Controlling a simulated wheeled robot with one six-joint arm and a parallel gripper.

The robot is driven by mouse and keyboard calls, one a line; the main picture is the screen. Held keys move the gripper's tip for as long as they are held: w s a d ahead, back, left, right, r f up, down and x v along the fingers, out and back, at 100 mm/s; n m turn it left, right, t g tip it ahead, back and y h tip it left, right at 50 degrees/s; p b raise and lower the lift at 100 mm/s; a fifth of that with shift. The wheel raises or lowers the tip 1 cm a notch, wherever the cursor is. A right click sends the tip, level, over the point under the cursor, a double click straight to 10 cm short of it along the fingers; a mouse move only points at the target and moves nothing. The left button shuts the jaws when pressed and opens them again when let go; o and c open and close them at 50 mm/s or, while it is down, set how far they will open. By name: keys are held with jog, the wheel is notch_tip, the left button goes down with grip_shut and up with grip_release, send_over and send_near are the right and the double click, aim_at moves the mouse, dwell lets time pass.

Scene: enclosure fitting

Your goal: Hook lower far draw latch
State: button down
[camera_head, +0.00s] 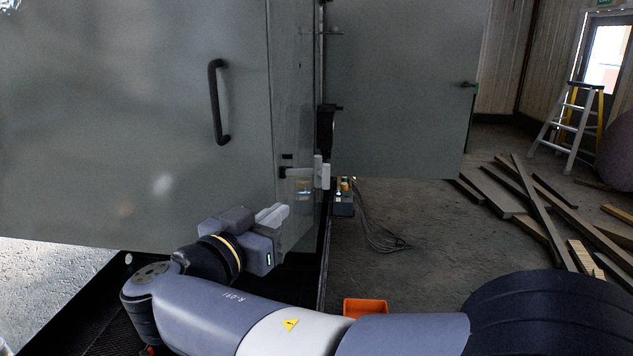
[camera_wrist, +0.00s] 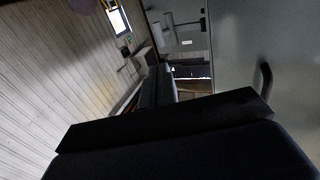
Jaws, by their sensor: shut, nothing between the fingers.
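My gripper (camera_head: 280,213) is low at the right front of the grey enclosure, its pale fingers pointing right and slightly up. It is shut and empty. A pale lever-like fitting with a dark mount (camera_head: 318,174), which looks like the lower draw latch, sits farther back on the enclosure's right side. It is apart from my fingers, beyond and above them. I cannot tell whether it is hooked. The enclosure's front panel (camera_head: 130,120) carries a dark bar handle (camera_head: 219,103).
A grey panel (camera_head: 400,90) with a small lever stands open behind. A small box with coloured tops (camera_head: 343,205) and cables (camera_head: 375,230) lie on the floor. An orange bin (camera_head: 365,307) is near my arm. Planks (camera_head: 545,210) and a stepladder (camera_head: 570,130) are at right.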

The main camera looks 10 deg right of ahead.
aim_at(325, 179)
jog(key=p+x, duration=0.5)
jog(key=x, duration=0.9)
jog(key=shift+d+p, duration=0.1)
jog(key=shift+p, duration=0.3)
jog(key=shift+f+b, duration=0.2)
jog(key=shift+b, duration=0.45)
